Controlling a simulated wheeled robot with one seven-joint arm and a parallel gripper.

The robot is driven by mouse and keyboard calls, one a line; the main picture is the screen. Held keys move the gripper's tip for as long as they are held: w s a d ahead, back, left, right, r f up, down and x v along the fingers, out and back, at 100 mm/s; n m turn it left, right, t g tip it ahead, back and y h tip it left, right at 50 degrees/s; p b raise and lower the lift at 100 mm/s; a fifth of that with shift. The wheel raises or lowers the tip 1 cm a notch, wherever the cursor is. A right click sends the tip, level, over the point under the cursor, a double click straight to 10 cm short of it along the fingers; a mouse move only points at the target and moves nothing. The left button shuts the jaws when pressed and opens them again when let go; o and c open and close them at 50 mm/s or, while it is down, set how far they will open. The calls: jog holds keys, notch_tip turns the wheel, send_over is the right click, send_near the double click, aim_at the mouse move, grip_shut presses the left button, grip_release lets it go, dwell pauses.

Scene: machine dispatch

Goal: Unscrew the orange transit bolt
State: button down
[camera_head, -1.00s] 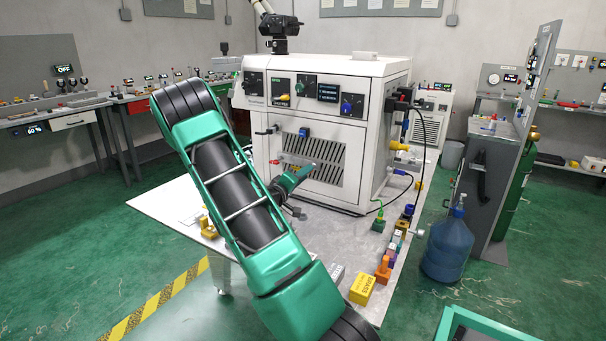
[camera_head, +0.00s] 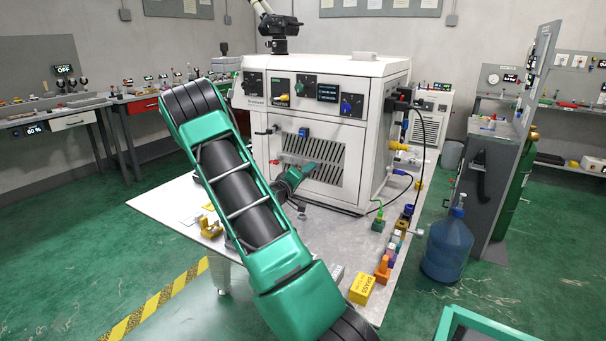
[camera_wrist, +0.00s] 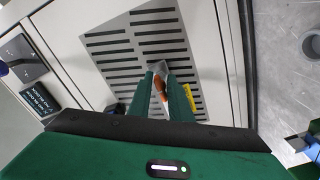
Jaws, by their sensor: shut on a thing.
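The orange transit bolt (camera_wrist: 161,86) shows in the wrist view between the two green fingers, in front of the slotted grille on the machine's front. My gripper (camera_wrist: 161,88) is shut on it. A grey part shows at the bolt's far end; I cannot tell whether its thread is still in the panel. In the head view my gripper (camera_head: 318,169) is in front of the lower front of the white machine (camera_head: 345,138), and the bolt is hidden there.
The machine stands on a grey table (camera_head: 330,240). A yellow box (camera_head: 362,288), an orange block (camera_head: 383,270) and several small parts line the table's right edge. Yellow parts (camera_head: 210,228) lie at the left. A blue water bottle (camera_head: 447,245) stands on the floor at right.

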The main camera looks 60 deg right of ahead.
jog(key=n, duration=0.5)
jog(key=shift+w+a+f, duration=0.1)
jog(key=shift+w+f, duration=0.1)
jog(key=shift+f, duration=0.05)
jog(key=c, duration=1.8)
grip_release()
jog(key=shift+o, duration=0.6)
jog(key=shift+r, duration=0.1)
jog(key=a, duration=0.3)
jog(key=shift+s+a+r, duration=0.1)
jog(key=shift+s+a, duration=0.15)
jog(key=shift+a, duration=0.15)
